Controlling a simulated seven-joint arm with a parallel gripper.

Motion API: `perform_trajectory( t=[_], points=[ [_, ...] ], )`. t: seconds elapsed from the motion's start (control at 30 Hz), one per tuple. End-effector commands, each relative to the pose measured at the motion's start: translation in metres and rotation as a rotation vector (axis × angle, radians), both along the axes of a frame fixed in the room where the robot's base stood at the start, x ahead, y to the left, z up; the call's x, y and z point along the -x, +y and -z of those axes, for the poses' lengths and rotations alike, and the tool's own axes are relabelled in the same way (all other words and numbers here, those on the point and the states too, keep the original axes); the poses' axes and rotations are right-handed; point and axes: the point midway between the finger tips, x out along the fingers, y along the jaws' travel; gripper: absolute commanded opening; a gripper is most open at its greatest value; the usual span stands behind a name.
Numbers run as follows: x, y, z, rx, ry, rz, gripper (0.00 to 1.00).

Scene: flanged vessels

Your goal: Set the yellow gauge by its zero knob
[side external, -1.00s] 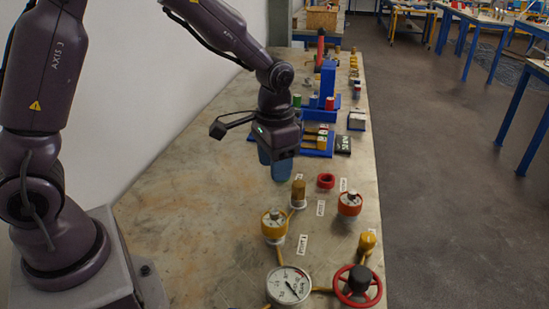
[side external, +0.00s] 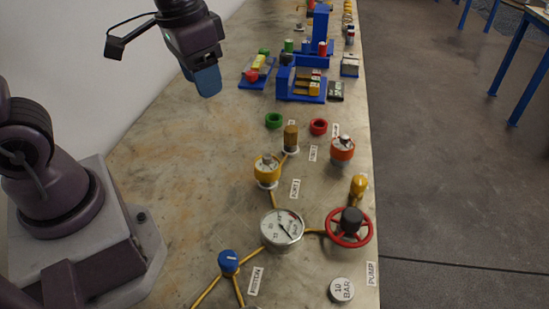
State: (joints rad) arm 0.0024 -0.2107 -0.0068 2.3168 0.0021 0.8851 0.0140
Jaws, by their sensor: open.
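The yellow gauge (side external: 267,172) stands upright on the bench in the side external view, left of the orange-red gauge. A small grey knob (side external: 266,158) sits on its top; its dial reading is too small to tell. My gripper (side external: 207,82) is up and to the left of the yellow gauge, above the bench and apart from it. Its blue fingers point down. It is open and nothing shows between the fingers, though they overlap in this view.
An orange-red gauge (side external: 342,151), a brown cylinder (side external: 290,138) and a large white dial (side external: 281,228) stand near the yellow gauge. A red handwheel (side external: 349,227) and a blue knob (side external: 228,262) are nearer. Blue racks (side external: 301,88) stand behind. The bench's left side is clear.

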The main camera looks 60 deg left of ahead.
Motion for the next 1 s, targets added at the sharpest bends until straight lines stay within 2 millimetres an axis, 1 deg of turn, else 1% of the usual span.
perform_trajectory(
  t=[0.03,0.13,0.2,0.33,0.5,1.0],
  points=[
    [0.013,0.001,-0.011,0.001,-0.049,-0.007,0.48],
    [0.036,0.001,-0.026,0.005,-0.131,-0.017,0.48],
    [0.048,0.002,-0.035,0.007,-0.187,-0.022,0.48],
    [0.061,0.002,-0.047,0.009,-0.274,-0.023,0.48],
    [0.066,0.002,-0.059,0.01,-0.338,-0.023,0.48],
    [0.065,0.002,-0.06,0.01,-0.341,-0.023,0.48]
  ],
)
